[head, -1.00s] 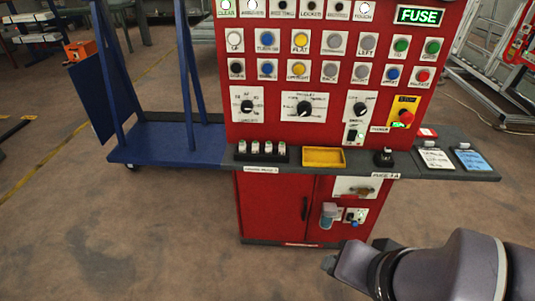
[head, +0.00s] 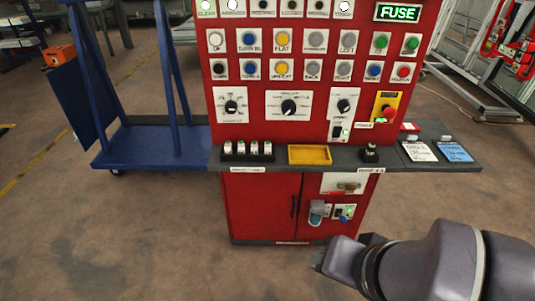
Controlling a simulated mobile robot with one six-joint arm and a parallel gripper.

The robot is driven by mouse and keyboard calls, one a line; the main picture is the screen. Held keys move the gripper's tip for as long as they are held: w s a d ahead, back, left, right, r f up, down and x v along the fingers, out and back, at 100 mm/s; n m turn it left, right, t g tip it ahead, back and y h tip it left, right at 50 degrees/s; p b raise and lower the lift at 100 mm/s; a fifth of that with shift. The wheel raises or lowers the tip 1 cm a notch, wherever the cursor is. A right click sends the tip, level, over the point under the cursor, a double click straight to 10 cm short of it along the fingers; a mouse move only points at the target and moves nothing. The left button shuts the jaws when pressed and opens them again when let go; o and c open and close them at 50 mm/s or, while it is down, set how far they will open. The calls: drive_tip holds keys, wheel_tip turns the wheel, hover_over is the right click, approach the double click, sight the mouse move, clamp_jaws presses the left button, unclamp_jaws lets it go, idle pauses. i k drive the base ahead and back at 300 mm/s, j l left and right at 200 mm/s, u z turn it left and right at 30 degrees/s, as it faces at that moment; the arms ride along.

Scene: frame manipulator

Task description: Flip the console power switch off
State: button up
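The red console (head: 265,200) stands ahead of me, with rows of coloured buttons, three dials and a dark ledge. Another small switch plate (head: 344,212) with a green part is on the lower cabinet, beside a grey-blue padlock-like piece (head: 316,213). I cannot read which one is marked power. My gripper (head: 322,262) is low at the right, in front of the cabinet and apart from both switches. Its finger opening is not clear.
A yellow tray (head: 309,155) and a black knob (head: 370,151) are on the ledge (head: 285,166). A red emergency button (head: 388,112) is on the panel's right. A blue cart (head: 150,147) stands left. Floor in front is clear.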

sight(336, 133)
drive_tip(key=i+j, duration=0.15)
drive_tip(key=i, duration=0.35)
drive_tip(key=i+j, duration=0.2)
drive_tip(key=i, duration=0.25)
drive_tip(key=l+z, duration=0.05)
